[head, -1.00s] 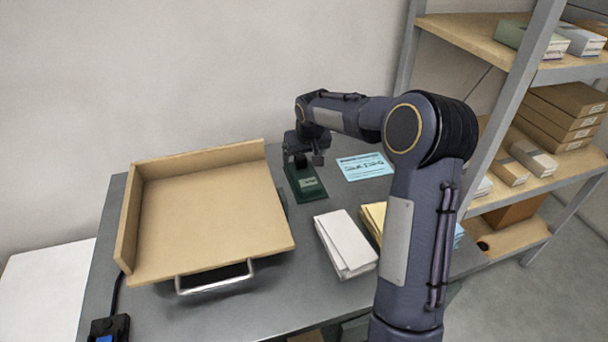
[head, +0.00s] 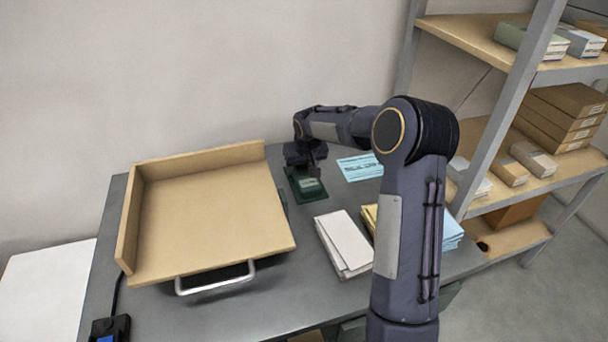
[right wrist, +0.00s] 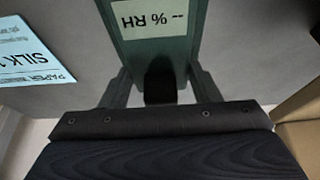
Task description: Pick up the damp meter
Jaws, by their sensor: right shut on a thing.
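The damp meter is a dark green block (head: 309,188) with a pale display at the back of the grey table, right of the wooden tray. In the right wrist view its display reads "-- % RH" upside down, and a black part (right wrist: 160,82) of it sits between my fingers. My right gripper (head: 308,163) is over the far end of the meter and shut on it, with one finger on each side. I cannot tell whether the meter touches the table. The gripper hides its far end. My left gripper is not in view.
A wooden tray (head: 215,212) with a metal handle fills the left of the table. A blue paper sheet (head: 360,167) lies right of the meter. A white stack (head: 342,243) lies in front. A shelf rack (head: 508,122) stands at the right.

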